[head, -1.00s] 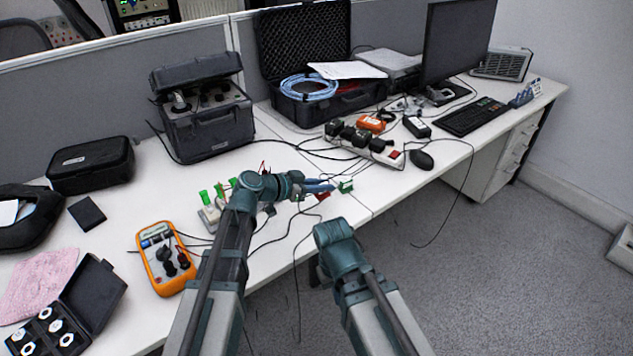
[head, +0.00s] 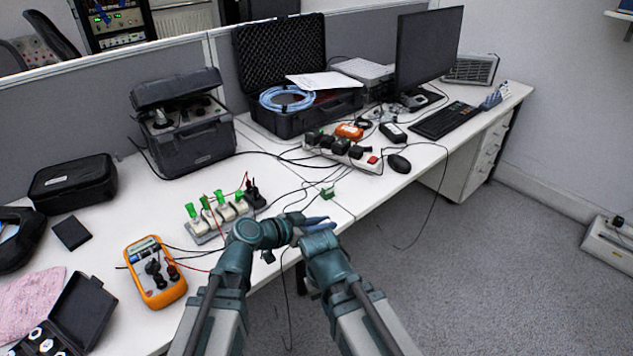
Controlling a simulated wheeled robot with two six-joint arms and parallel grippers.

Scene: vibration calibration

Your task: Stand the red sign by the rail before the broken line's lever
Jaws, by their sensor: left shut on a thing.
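My left gripper (head: 318,222) is at the table's front edge, its blue fingers pointing right, just above my right arm's wrist. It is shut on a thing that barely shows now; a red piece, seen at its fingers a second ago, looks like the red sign. A pale rail (head: 207,236) with a row of switches stands on the table left of the gripper. Several switches have upright green levers (head: 192,211). A dark switch (head: 253,194) is at the rail's far right end. My right gripper is hidden.
An orange multimeter (head: 146,245) stands left of the rail, with thin wires across the table. A power strip (head: 343,153) with black plugs lies farther back.

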